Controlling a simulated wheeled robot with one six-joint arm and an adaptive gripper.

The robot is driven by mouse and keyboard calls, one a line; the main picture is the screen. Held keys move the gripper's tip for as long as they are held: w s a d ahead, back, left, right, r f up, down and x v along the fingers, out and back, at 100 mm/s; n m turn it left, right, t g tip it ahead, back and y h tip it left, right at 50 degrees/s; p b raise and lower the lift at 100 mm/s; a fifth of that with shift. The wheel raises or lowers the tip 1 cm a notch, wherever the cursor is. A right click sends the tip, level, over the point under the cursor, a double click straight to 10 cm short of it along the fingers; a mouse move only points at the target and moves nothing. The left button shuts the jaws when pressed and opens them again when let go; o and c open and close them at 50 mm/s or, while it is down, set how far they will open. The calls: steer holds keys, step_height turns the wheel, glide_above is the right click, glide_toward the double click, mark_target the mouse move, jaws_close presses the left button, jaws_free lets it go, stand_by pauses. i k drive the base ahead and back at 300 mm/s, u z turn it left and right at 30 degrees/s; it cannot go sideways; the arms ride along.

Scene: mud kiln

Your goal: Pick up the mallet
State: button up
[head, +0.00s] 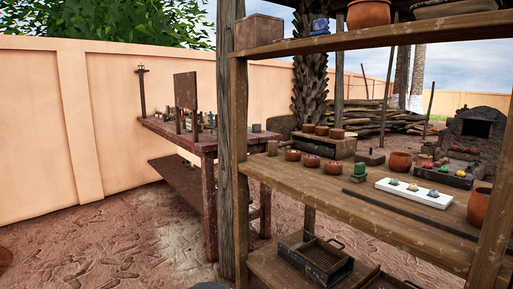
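I cannot make out a mallet for certain in the head view. A small dark block with a thin upright stick (370,157) sits on the shelf's middle board, right of a wooden box; I cannot tell what it is. Several small upright items (198,122) stand on the reddish-brown workbench (207,146) at the left, too small to identify. My gripper is not in view.
A wooden shelf unit (350,223) with posts fills the right side, holding pots (399,161), small bowls (311,161), a white tray (414,194) and a long dark bar (410,212). A wall (95,125) runs behind. Open ground (100,240) lies at the lower left.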

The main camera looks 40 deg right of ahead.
mark_target(274, 145)
steer(key=z, duration=0.5)
steer(key=i, duration=1)
steer(key=z, duration=0.75)
